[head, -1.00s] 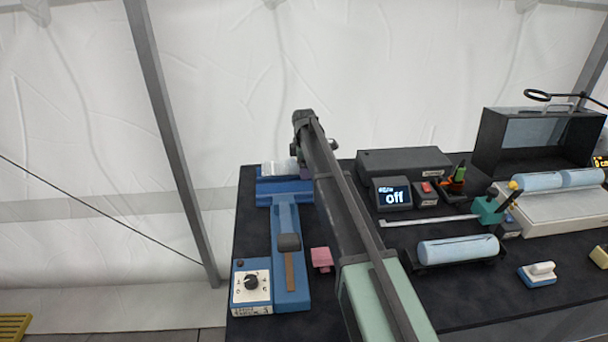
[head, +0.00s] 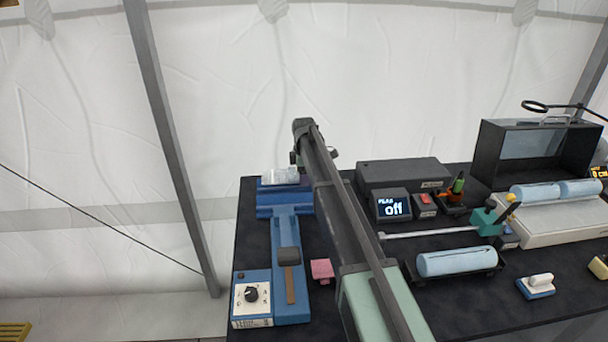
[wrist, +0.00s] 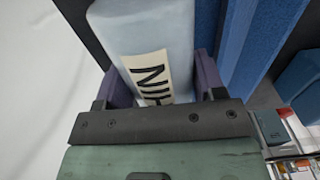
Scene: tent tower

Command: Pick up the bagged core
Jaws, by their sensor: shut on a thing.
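The bagged core (wrist: 150,40) is a pale blue-white, rounded block with a cream label in dark letters. It fills the upper middle of the wrist view. My gripper (wrist: 152,82) is shut on it, with a purple finger on each side. In the head view the core (head: 280,176) shows as a whitish shape at the back end of the blue sealer (head: 287,225). My arm covers most of the gripper there. I cannot tell whether the core still touches the sealer.
A control box with a dial (head: 251,294) joins the sealer's front. A pink block (head: 321,270) lies between sealer and arm. The tent wall is close behind.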

